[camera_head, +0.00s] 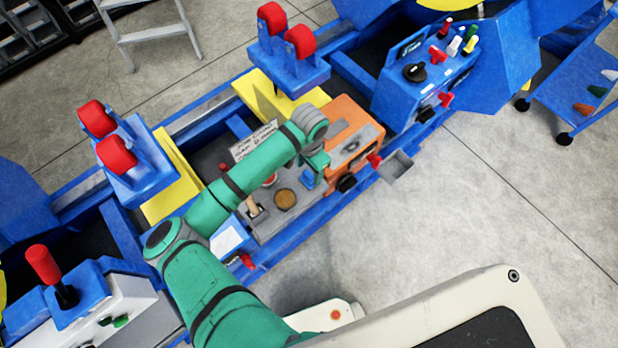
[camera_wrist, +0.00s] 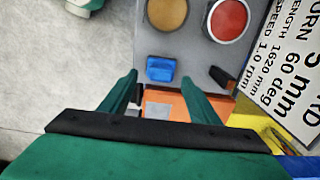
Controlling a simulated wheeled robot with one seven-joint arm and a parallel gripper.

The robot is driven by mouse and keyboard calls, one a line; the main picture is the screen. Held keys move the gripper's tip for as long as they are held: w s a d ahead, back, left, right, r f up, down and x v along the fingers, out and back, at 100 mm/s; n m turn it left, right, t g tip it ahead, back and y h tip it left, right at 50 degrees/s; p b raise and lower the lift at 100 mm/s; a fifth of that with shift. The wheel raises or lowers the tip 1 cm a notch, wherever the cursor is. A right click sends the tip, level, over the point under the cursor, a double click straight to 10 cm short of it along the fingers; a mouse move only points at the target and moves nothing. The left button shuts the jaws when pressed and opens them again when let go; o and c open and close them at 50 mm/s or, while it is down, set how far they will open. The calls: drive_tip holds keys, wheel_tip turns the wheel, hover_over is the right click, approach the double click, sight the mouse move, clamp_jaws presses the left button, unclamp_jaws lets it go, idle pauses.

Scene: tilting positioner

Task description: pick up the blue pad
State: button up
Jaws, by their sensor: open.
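The blue pad (camera_wrist: 160,68) is a small block on a grey panel (camera_wrist: 190,58). In the wrist view it appears just beyond and between my finger tips, with no finger seen touching it. In the head view the pad (camera_head: 306,179) shows as a small blue patch beside my gripper (camera_head: 316,174), at the panel's right end. My gripper (camera_wrist: 160,78) is open and empty in the wrist view, with one green finger on each side of the pad's line. The gap between tips and pad is hard to judge.
A brown disc (camera_wrist: 167,13), a red button (camera_wrist: 228,19) and a dark switch (camera_wrist: 222,78) sit near the pad. An orange box (camera_head: 352,132) stands close by. A printed sign (camera_head: 254,140) stands behind the panel. Red rollers (camera_head: 300,41) rise farther back.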

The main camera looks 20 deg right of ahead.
sight(309, 174)
wheel_tip(309, 174, down, 4)
drive_tip(key=shift+f, duration=0.15)
drive_tip(key=shift+w, duration=0.1)
drive_tip(key=c, duration=1.2)
drive_tip(key=shift+r, duration=0.2)
drive_tip(key=shift+r, duration=0.6)
drive_tip(key=s+a+r, duration=0.2)
drive_tip(key=s+r, duration=0.3)
drive_tip(key=s, duration=0.1)
drive_tip(key=s+a+r, duration=0.3)
drive_tip(key=s+r, duration=0.3)
drive_tip(key=s, duration=0.1)
drive_tip(key=shift+a+r, duration=0.25)
drive_tip(key=shift+a, duration=0.1)
